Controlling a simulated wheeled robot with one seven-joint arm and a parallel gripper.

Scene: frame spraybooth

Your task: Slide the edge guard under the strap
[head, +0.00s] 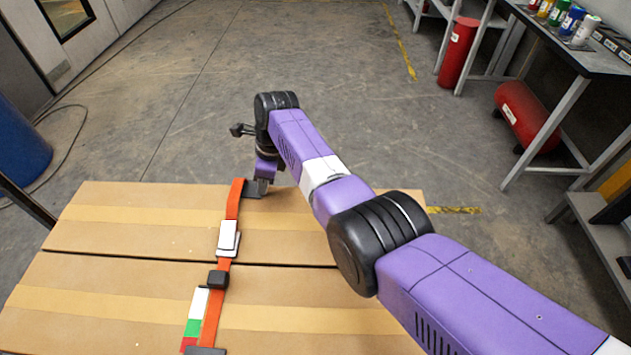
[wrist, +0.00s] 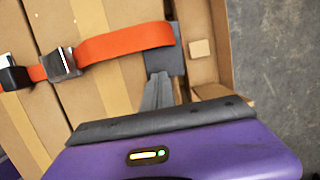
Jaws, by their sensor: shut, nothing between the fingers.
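The dark grey edge guard (head: 256,189) sits at the far edge of the cardboard boxes, and it also shows in the wrist view (wrist: 179,60). The orange strap (head: 211,318) runs along the box tops to that far edge. In the wrist view the strap (wrist: 120,44) reaches the guard and seems to lie over part of it; how far under it the guard sits I cannot tell. My gripper (wrist: 158,78) is shut and empty, its fingertips at the guard's side beside the strap. Whether they touch is unclear. In the head view my arm hides the fingertips.
A metal buckle (head: 229,238) and a black slider (head: 218,279) sit on the strap. A white, green and red strip (head: 193,327) lies beside it. Another dark piece (head: 205,351) is at the near edge. A blue drum (head: 20,140) stands left; open floor lies beyond the boxes.

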